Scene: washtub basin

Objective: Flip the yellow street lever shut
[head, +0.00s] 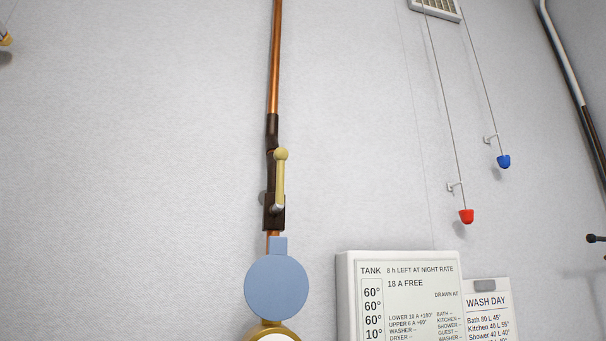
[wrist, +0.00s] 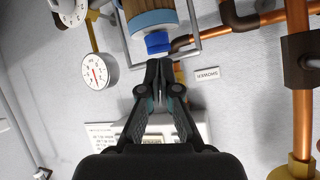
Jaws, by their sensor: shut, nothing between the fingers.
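The yellow lever (head: 281,180) is in the head view, on a dark valve body (head: 274,212) set in a vertical copper pipe. My gripper (wrist: 158,66) shows only in the wrist view. It is shut and empty, its tips near a blue cap (wrist: 157,42) under a wood-coloured cylinder; I cannot tell whether they touch. I cannot make out the yellow lever for sure in the wrist view.
A blue disc (head: 276,288) sits below the valve. Red (head: 466,216) and blue (head: 504,162) pulls hang at the right. A tank panel (head: 400,265) is lower right. The wrist view shows a gauge (wrist: 96,71) and copper pipes (wrist: 299,120). The wall left of the lever is clear.

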